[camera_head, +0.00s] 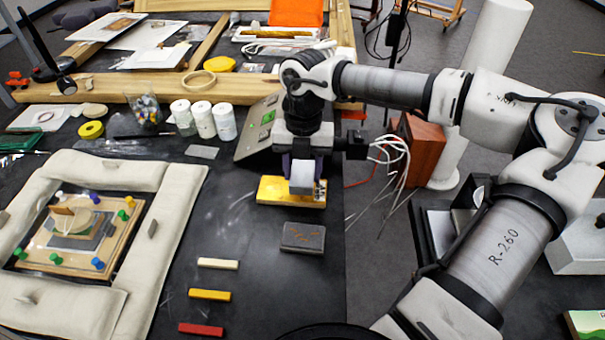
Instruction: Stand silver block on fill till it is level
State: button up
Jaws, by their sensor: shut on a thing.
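My gripper (302,182) points straight down and is shut on a silver block (302,176), a pale boxy piece between its fingers. The block is at the right part of a gold, gilt fragment (272,190) lying flat on the dark table. The block seems to be on or just over the fragment; I cannot tell whether they touch. A patterned, darker patch (320,192) shows at the fragment's right end. The fill is not clearly seen; the block and fingers may hide it.
A grey block with brownish marks (302,237) lies in front of the fragment. Cream (218,263), yellow (210,295) and red (200,329) sticks lie nearer. A padded frame (180,215) surrounds a pinned board at left. White jars (204,120) and a tilted panel (259,128) stand behind.

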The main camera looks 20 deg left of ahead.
aim_at(304, 167)
jog(key=shift+f, duration=1.5)
jog(key=o, duration=1.2)
jog(key=shift+r, duration=0.1)
jog(key=r, duration=0.4)
jog(key=w+r+b, duration=0.1)
jog(key=r, duration=0.3)
jog(key=r+b, duration=0.1)
jog(key=r, duration=0.3)
jog(key=shift+w+a+r, duration=0.1)
jog(key=shift+w+a, duration=0.05)
jog(key=shift+w, duration=0.05)
dwell(0.7)
